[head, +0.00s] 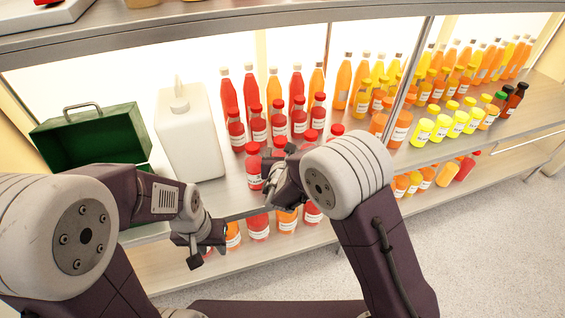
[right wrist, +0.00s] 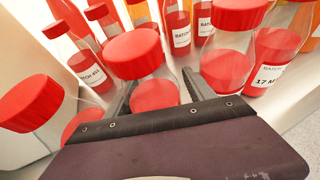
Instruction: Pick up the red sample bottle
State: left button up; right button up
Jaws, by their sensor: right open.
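Several red sample bottles with red caps and white labels stand on the shelf's middle level, and one red bottle (head: 254,168) is at the front edge by my right gripper (head: 274,172). In the right wrist view, a red-capped bottle (right wrist: 145,65) stands upright between the two spread fingers of the right gripper (right wrist: 160,95). The gripper is open, and I cannot tell whether its fingers touch the glass. Its body hides the bottle's lower part. My left gripper (head: 208,248) hangs in front of the shelf, away from the upper bottles; its jaw opening is unclear.
Other red bottles (right wrist: 230,45) crowd close around the right gripper. A white jug (head: 188,135) and a green case (head: 92,138) stand to the left. Orange and yellow bottles (head: 440,128) fill the right side. More bottles stand on the lower shelf. The floor (head: 480,240) is clear at right.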

jog(key=shift+r, duration=0.1)
grip_shut()
notch_tip(320, 180, up, 14)
jog(key=p, duration=0.6)
jog(key=shift+p, duration=0.3)
